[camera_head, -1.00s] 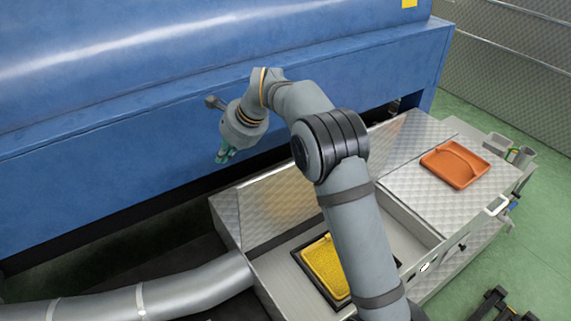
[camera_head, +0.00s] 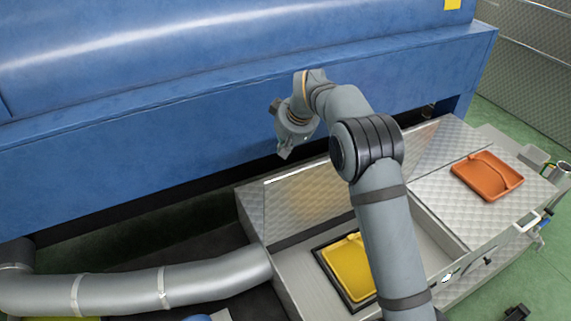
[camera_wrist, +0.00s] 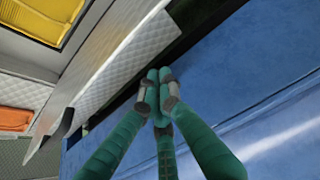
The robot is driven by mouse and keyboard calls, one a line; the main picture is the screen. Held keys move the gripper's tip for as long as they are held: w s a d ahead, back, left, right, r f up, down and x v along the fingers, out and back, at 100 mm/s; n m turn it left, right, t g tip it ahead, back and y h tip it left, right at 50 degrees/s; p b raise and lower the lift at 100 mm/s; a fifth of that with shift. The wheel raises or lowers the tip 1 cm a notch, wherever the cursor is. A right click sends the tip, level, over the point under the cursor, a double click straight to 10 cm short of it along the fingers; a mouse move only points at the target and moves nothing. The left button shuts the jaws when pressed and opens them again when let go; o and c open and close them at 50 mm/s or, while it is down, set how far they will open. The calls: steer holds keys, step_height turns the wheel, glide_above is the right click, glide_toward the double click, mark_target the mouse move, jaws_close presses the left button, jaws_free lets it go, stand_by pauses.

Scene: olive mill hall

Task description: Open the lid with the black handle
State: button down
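The lid is a diamond-plate metal panel (camera_head: 305,200) standing raised at the back of the metal box, beside the blue machine. In the wrist view the lid (camera_wrist: 125,62) runs diagonally at the left of my fingers. A dark piece (camera_wrist: 66,122) shows near its lower end; I cannot tell if it is the black handle. My gripper (camera_head: 286,150) is above and behind the lid, against the blue machine in the head view. In the wrist view the green fingers of my gripper (camera_wrist: 157,88) come together at their tips with nothing seen between them. I cannot tell if they touch the lid.
The blue machine (camera_head: 180,140) stands close behind. A yellow tray (camera_head: 350,268) lies in the open box. An orange tray (camera_head: 487,175) lies on the closed plate top at right. A silver duct (camera_head: 205,283) runs along the left.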

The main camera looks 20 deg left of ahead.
step_height(320, 180, down, 6)
steer(key=p, duration=0.3)
steer(key=shift+s+d, duration=0.3)
steer(key=shift+d, duration=0.1)
steer(key=shift+f, duration=0.1)
steer(key=shift+f, duration=0.1)
